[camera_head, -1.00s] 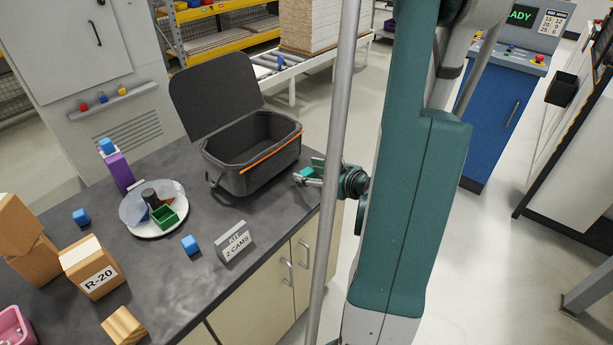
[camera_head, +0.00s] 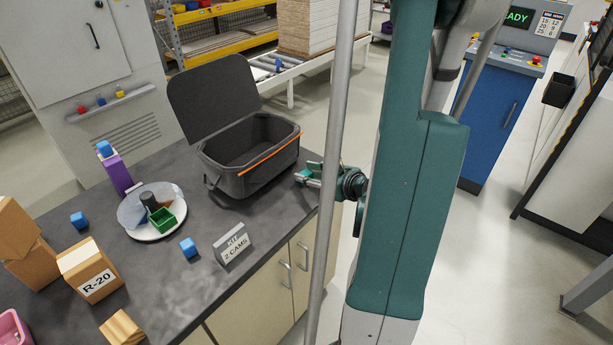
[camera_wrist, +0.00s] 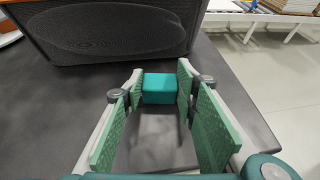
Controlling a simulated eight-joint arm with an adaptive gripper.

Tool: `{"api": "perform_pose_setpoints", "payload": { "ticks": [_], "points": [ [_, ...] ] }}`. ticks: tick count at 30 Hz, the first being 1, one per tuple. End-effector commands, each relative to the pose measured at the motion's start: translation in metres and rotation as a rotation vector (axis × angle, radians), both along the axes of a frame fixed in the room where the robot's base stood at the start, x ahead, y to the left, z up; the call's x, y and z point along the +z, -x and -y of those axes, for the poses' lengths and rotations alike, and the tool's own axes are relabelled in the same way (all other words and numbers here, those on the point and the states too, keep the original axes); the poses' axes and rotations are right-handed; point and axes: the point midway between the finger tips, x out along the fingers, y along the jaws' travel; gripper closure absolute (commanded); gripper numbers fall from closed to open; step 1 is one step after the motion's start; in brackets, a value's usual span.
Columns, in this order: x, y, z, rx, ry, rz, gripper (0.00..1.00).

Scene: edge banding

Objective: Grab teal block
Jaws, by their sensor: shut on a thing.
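The teal block (camera_wrist: 161,88) sits between my gripper's fingertips (camera_wrist: 160,90) in the wrist view, with a finger pad against each side. Under it a dark shadow falls on the grey tabletop; I cannot tell whether it touches the surface. In the head view my gripper (camera_head: 308,174) is at the right edge of the table, just right of the open black case. A bit of teal shows at its tips, and the block is mostly hidden there.
The open black case (camera_head: 225,172) with an orange strip stands left of my gripper. A "KIT 2 CAMS" sign (camera_head: 233,246), a blue block (camera_head: 188,247), a round white tray (camera_head: 146,232) and an R-20 box (camera_head: 88,272) are further left. The table's right edge is close.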

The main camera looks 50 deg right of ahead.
Motion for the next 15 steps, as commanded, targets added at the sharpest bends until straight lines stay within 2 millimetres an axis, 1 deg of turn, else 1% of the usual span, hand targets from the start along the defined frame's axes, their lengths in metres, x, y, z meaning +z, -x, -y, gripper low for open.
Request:
{"api": "perform_pose_setpoints", "payload": {
  "ticks": [8,15],
  "points": [
    [0.01,0.0,0.0,0.0,0.0,0.0,0.82],
    [0.032,0.0,0.0,0.0,0.0,0.0,0.82]
  ]
}}
